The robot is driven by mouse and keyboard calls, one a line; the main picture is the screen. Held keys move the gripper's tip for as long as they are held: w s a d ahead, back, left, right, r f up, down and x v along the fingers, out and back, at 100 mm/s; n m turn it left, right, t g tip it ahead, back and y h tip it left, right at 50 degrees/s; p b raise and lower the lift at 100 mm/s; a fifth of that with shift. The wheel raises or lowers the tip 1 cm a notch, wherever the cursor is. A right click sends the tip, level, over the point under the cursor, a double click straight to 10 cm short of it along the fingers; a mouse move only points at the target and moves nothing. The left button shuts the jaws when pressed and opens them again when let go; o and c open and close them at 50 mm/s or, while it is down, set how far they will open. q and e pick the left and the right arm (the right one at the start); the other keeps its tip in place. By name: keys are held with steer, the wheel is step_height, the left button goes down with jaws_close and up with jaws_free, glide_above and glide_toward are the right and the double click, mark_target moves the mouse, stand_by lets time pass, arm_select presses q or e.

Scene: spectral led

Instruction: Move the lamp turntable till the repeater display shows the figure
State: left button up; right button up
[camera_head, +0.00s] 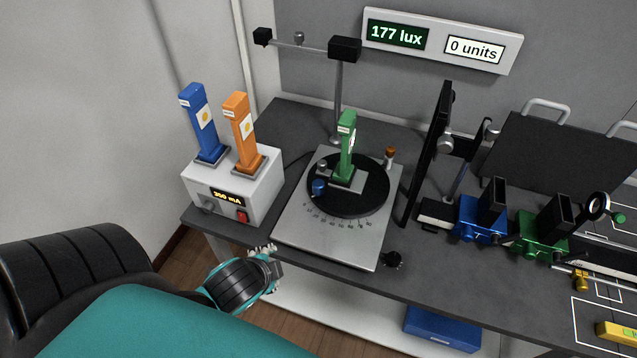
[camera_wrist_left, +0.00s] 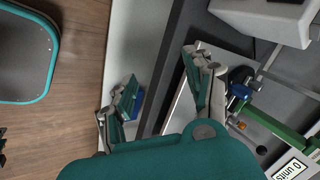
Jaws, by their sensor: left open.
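The lamp turntable (camera_head: 372,200) is a black disc on a silver base plate (camera_head: 330,248) with a degree scale. A green lamp (camera_head: 347,145) stands upright on it, with a blue knob (camera_head: 319,187) and an orange-topped post (camera_head: 389,155) near its edge. The wall display panel (camera_head: 443,42) reads "177 lux" and "0 units". My left gripper (camera_head: 264,268) is at the table's front edge, left of and in front of the base plate, touching nothing I can make out. In the left wrist view its fingers (camera_wrist_left: 160,88) are spread and empty, and the blue knob (camera_wrist_left: 240,90) lies beyond them.
A white supply box (camera_head: 232,190) reading "350 mA" holds a blue and an orange lamp at the left. A black screen (camera_head: 428,150) stands right of the turntable. Blue and green optics mounts (camera_head: 542,238) are farther right.

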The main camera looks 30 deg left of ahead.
arm_select(q)
steer(key=w+a+r+m+t+y, duration=0.2)
steer(key=w+a+r+m+t, duration=0.3)
steer(key=m, duration=0.6)
steer(key=m+t+h, duration=0.3)
steer(key=m+h, duration=0.2)
steer(key=m, duration=1.2)
glide_toward(315, 188)
steer(key=p+x, duration=0.1)
steer(key=x, duration=1)
steer(key=shift+w+f, duration=0.15)
steer(key=shift+w, duration=0.25)
steer(key=shift+g, duration=0.3)
jaws_close()
